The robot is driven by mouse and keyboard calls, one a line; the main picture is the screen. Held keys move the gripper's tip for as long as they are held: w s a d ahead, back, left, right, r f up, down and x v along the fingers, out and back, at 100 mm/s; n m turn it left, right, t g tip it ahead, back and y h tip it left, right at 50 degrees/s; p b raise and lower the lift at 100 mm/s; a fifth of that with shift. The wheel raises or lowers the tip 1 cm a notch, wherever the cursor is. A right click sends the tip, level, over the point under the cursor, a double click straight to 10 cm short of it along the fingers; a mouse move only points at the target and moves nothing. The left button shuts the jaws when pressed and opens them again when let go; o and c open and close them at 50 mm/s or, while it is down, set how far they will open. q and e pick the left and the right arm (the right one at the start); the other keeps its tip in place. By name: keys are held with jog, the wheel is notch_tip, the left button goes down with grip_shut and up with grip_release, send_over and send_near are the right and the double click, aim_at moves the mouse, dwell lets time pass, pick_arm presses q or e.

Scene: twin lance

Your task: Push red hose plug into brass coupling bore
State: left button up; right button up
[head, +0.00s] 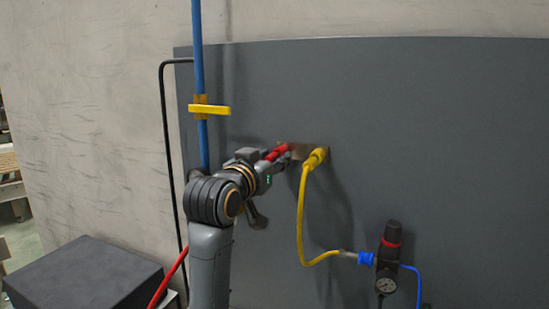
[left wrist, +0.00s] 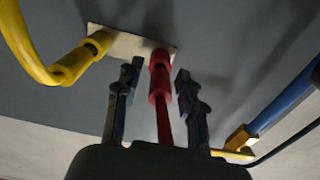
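The red hose plug (left wrist: 159,83) points at the brass coupling plate (left wrist: 128,43) in the left wrist view, beside the yellow plug (left wrist: 72,66). Its front end meets the plate in that view; how deep it sits in the bore I cannot tell. My left gripper (left wrist: 158,77) has one finger on each side of the red plug, with a visible gap on both sides. In the head view my left gripper (head: 282,159) is at the plate (head: 298,150), with the red plug (head: 277,153) partly hidden by it. My right gripper is not in view.
The yellow hose (head: 302,220) loops down from its plug to a black regulator with a gauge (head: 388,245). A blue pipe with a yellow valve handle (head: 210,110) stands left. A dark box (head: 85,275) is at lower left. The grey panel's upper right is clear.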

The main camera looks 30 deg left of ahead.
pick_arm(q)
grip_shut()
jog(key=shift+s, duration=0.5)
jog(key=shift+s, duration=0.2)
dwell(0.6)
jog(key=shift+s+d+p, duration=0.2)
jog(key=shift+s+p, duration=0.65)
jog(key=shift+s, duration=1.8)
